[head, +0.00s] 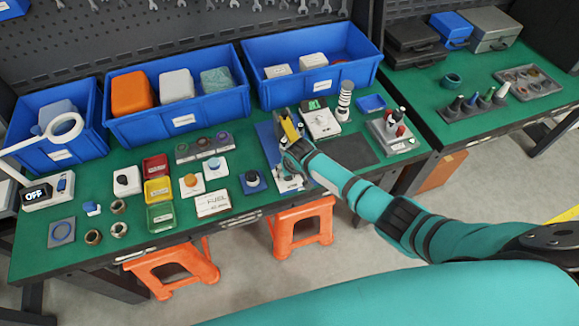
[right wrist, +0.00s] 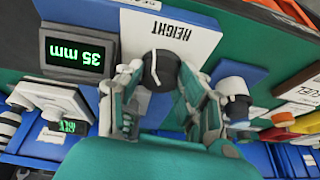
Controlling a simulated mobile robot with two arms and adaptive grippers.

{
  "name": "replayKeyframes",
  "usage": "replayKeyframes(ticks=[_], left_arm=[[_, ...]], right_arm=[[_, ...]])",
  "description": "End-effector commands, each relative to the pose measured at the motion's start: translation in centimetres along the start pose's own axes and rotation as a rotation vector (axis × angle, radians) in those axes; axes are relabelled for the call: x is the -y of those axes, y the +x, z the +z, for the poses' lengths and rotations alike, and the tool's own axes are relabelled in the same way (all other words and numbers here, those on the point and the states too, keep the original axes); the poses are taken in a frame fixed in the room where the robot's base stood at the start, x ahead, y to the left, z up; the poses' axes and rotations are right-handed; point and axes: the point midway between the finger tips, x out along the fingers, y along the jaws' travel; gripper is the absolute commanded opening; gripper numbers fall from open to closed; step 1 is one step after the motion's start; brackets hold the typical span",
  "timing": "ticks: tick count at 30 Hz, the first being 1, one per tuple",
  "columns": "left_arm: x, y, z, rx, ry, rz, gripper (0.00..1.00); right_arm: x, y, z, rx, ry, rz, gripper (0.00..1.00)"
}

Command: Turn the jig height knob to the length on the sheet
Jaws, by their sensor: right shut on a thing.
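My right gripper (right wrist: 157,80) is shut on the knob, with fingers on both sides. The jig's display (right wrist: 76,53) reads 35 mm in green, upside down in the right wrist view. In the head view my right gripper (head: 294,152) is at the blue jig (head: 265,138) and hides the knob. My left gripper is not in view.
Blue bins (head: 180,112) line the back of the green table. A white device with a green display (head: 319,122) stands right of the jig. A blue base with a dark knob (head: 252,181) and coloured trays (head: 158,190) stand to the left.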

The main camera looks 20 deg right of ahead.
Motion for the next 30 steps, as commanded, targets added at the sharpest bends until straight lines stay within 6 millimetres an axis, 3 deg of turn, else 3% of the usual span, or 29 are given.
replayKeyframes(ticks=[9,21,30], left_arm=[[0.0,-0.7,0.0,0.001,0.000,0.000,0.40],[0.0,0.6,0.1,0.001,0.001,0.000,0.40],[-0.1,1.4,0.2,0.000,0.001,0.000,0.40]], right_arm=[[0.4,0.0,0.0,-0.012,0.279,0.112,0.05],[0.6,0.2,-0.1,-0.027,0.592,0.242,0.05],[0.6,0.2,-0.2,-0.034,0.729,0.300,0.05]])
